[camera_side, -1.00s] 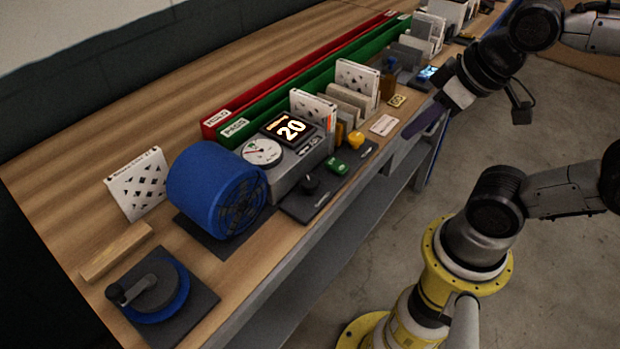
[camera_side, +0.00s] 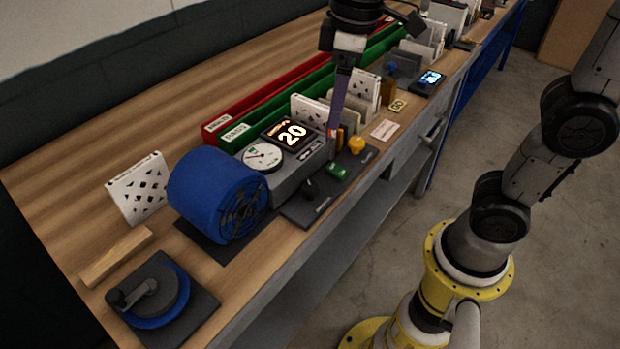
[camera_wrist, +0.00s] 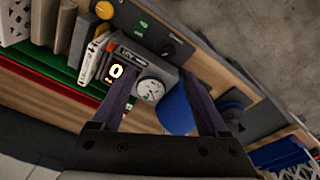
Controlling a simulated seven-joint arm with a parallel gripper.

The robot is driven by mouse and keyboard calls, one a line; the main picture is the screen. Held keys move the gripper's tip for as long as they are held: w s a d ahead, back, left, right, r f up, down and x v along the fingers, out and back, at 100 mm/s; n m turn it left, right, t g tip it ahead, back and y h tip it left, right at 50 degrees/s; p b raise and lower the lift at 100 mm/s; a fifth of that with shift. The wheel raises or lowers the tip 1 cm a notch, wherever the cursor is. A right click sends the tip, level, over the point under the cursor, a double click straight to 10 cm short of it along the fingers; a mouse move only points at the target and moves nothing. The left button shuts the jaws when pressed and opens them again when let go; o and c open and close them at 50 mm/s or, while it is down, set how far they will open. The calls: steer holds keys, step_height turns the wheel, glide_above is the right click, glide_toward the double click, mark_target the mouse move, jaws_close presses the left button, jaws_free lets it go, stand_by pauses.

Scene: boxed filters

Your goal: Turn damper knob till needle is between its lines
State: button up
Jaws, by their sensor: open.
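The damper knob (camera_side: 309,189) is a small black knob on a dark plate at the bench's front edge; it also shows in the wrist view (camera_wrist: 168,49). Behind it, the round white gauge (camera_side: 262,156) sits on a grey box, beside a display reading 20. The gauge has a thin needle and coloured marks; it is too small to tell whether the needle lies between its lines. It also shows in the wrist view (camera_wrist: 150,90). My gripper (camera_side: 334,130) points down, behind and right of the knob, apart from it. In the wrist view its fingers (camera_wrist: 160,76) are spread and empty.
A blue fan drum (camera_side: 218,192) stands left of the gauge box. A green button (camera_side: 338,170) and a yellow knob (camera_side: 357,145) are right of the damper knob. Boxed filters (camera_side: 311,108) stand behind. Red (camera_side: 217,124) and green (camera_side: 237,132) trays run along the back.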

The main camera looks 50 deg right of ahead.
mark_target(310, 186)
steer(key=shift+n+g, duration=0.5)
steer(key=shift+g, duration=0.2)
steer(key=w+a+f, duration=0.1)
steer(key=f, duration=0.4)
steer(key=w+a+f, duration=0.1)
steer(key=f, duration=0.5)
steer(key=a+f, duration=0.1)
steer(key=f, duration=0.5)
steer(key=shift+w+a+f, duration=0.15)
steer(key=shift+w, duration=0.25)
jaws_close()
